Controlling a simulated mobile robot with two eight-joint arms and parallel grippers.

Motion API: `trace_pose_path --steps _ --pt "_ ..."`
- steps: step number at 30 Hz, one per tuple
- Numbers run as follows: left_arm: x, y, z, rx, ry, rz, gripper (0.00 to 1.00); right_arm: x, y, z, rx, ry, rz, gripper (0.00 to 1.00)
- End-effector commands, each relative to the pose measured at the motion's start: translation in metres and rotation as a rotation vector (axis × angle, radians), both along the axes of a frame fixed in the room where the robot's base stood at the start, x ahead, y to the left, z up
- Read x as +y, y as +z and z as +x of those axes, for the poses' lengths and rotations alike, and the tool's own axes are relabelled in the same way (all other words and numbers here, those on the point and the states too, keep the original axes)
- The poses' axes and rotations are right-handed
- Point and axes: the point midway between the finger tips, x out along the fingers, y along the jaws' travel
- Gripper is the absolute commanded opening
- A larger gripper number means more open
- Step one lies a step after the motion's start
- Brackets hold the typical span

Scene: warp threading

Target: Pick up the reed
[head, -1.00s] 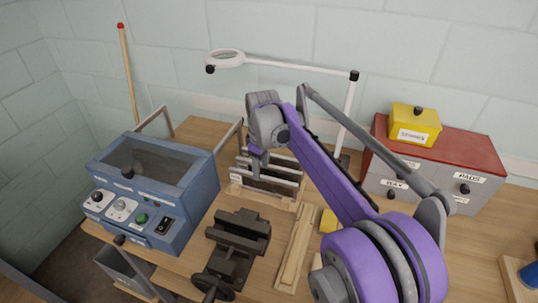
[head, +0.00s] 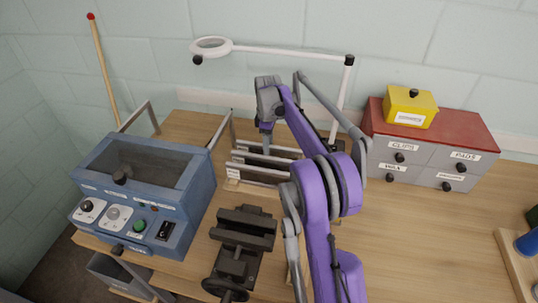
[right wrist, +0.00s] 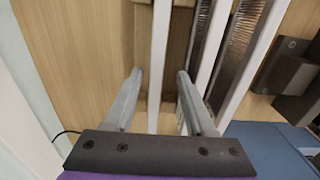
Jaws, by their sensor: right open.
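In the head view, a rack of long pale bars (head: 250,172) stands on the bench behind the black vise. In the right wrist view, strips with fine dark metallic teeth between pale bars (right wrist: 240,50) look like reeds; they lie right of the fingers. A single white bar (right wrist: 158,60) runs between the fingers. My right gripper (right wrist: 158,78) is open and points down over the rack, with nothing clamped. In the head view the right gripper (head: 266,136) is small above the rack's left part, and I cannot tell contact. My left gripper is not in view.
A blue machine (head: 190,216) stands at left and the vise (head: 245,225) in front. A magnifier lamp (head: 290,51) arches over the rack. A drawer cabinet (head: 420,165) with a yellow box (head: 411,106) is at right. Bench space before the cabinet is clear.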

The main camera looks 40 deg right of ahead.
Motion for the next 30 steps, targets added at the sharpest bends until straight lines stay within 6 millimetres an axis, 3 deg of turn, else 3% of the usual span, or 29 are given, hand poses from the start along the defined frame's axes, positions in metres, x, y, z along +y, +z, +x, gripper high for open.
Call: trace_pose_path --steps 9,17,26,30 --pt "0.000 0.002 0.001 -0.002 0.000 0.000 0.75 -0.005 -0.042 0.001 0.000 0.000 0.000 0.55" --pt "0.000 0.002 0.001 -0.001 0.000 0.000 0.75 -0.005 -0.045 0.001 0.000 0.000 0.000 0.55" --pt "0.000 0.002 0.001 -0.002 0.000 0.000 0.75 -0.005 -0.044 0.001 0.000 -0.001 0.000 0.03" --pt "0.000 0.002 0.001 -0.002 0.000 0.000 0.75 -0.005 -0.044 0.001 0.000 -0.001 0.000 0.00"
